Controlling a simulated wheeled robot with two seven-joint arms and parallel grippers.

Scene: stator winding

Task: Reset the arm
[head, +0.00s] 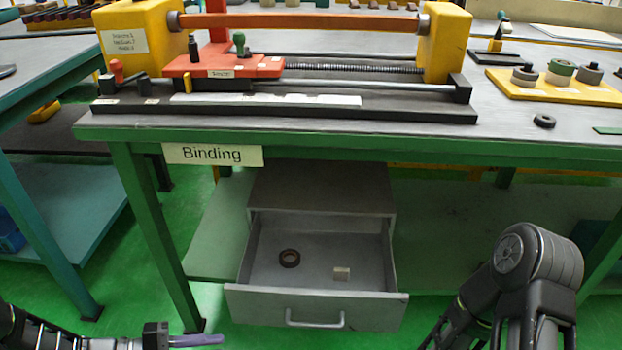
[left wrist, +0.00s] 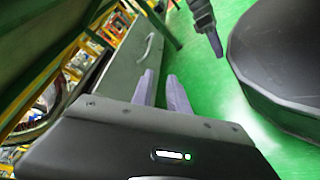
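My left gripper (head: 195,341) shows at the bottom left in the head view, over the floor and to the left of the open drawer. In the left wrist view its two grey fingers (left wrist: 162,84) stand a little apart with nothing between them. My right arm (head: 530,265) is bent at the lower right in the head view, and its gripper is hidden there. A dark gripper with a grey finger (left wrist: 216,44) shows at the top of the left wrist view, probably my right one. It is seen side-on, so its opening cannot be told.
The bench (head: 400,137) carries a winding machine (head: 447,45), a yellow board (head: 535,92) with several parts, and a black ring (head: 544,121). Green floor lies in front.

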